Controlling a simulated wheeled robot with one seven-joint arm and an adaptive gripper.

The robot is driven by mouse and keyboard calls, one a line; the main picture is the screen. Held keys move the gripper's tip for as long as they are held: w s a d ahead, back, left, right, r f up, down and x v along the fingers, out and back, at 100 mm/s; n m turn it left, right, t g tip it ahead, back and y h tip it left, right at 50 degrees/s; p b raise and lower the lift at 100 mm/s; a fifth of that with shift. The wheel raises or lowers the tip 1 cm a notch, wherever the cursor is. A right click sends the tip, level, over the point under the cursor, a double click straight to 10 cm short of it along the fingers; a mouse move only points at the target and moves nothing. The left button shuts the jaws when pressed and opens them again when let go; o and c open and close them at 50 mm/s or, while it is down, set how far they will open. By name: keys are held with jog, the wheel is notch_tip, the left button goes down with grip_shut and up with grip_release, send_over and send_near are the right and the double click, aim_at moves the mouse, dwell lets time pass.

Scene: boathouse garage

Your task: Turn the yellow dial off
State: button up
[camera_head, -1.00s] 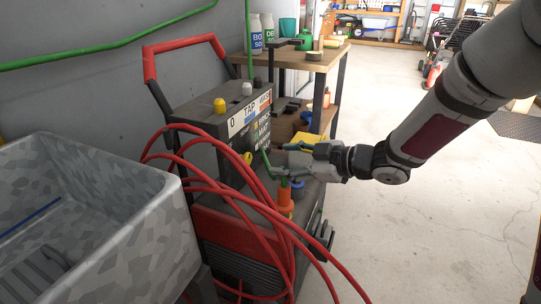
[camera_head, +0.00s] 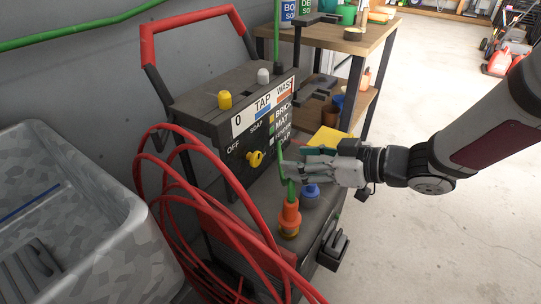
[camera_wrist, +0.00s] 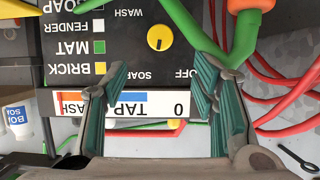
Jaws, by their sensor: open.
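The yellow dial (camera_head: 255,159) is on the black front panel (camera_head: 236,158) of the washer cart, near the printed OFF and a column of labels. In the wrist view the dial (camera_wrist: 160,38) shows upside down with a dark pointer line, which lies roughly toward the OFF and SOAP side; its exact setting is hard to tell. My gripper (camera_head: 284,172) is to the right of the dial, apart from it. In the wrist view my gripper (camera_wrist: 161,82) is open and empty, its two green-padded fingers on either side of the dial's line of sight.
A green hose (camera_wrist: 195,28) and an orange fitting (camera_head: 290,217) are close to my gripper. Red hoses (camera_head: 165,150) loop left of the panel. Another yellow knob (camera_head: 224,99) and a grey knob (camera_head: 263,76) stand on top. A grey basin (camera_head: 120,195) is left; open floor is right.

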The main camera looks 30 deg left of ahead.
aim_at(258, 158)
jog(key=b+x, duration=0.4)
jog(key=x, duration=0.6)
jog(key=shift+a+f, duration=0.2)
jog(key=shift+f, duration=0.1)
jog(key=shift+a+f+b, duration=0.15)
jog(key=shift+a+b, duration=0.15)
jog(key=shift+a, duration=0.3)
jog(key=c, duration=1.1)
